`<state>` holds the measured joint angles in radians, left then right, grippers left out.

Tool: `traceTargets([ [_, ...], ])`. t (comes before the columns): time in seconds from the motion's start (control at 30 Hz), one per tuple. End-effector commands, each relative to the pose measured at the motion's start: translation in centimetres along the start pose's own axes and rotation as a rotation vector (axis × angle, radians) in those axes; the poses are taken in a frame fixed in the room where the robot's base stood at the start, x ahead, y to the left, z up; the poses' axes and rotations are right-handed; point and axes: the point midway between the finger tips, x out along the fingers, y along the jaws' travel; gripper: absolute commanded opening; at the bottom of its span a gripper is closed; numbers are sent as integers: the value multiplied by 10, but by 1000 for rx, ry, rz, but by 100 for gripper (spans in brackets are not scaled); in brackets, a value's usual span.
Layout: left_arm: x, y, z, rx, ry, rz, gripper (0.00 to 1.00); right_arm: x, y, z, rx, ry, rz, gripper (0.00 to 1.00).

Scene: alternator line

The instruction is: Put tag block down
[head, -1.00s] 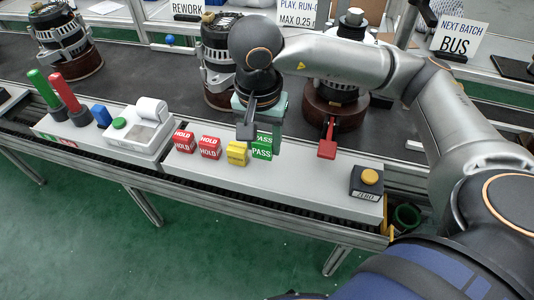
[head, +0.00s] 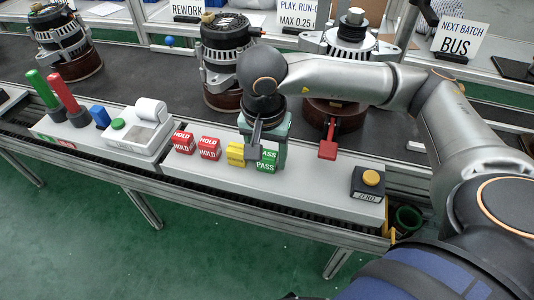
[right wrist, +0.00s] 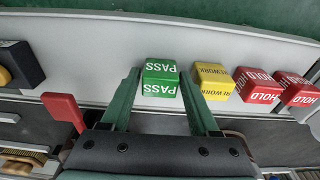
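The green PASS tag block (head: 266,161) is at the right end of a row of tag blocks on the light grey shelf (head: 310,186). In the right wrist view the green block (right wrist: 160,80) sits between the two fingertips, with a finger close against each side. My right gripper (head: 267,150) points down and appears shut on it. The block looks level with its neighbours; its underside is hidden, so contact with the shelf cannot be confirmed. The yellow REWORK block (right wrist: 214,82) stands beside it, apart. My left gripper is not in view.
Two red HOLD blocks (head: 209,147) (head: 183,141) stand left of the yellow one. A red paddle (head: 328,146) and a yellow ZERO button (head: 371,179) are to the right. Alternators stand on the dark belt behind. The shelf between green block and button is clear.

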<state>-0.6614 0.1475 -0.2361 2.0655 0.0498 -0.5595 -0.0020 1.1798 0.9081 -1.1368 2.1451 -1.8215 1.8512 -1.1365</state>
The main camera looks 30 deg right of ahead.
Motion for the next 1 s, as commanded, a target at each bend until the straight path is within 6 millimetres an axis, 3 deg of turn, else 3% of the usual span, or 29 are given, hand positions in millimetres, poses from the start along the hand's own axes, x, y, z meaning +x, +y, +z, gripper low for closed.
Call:
traceTargets([
  [0.27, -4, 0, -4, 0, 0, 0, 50, -9, -1, -1, -1, 1, -2, 62],
  [0.7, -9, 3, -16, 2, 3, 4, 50, -102, -1, -1, 0, 3, -4, 62],
  [1.0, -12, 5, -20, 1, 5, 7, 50, -123, 0, 0, -1, 0, 0, 62],
])
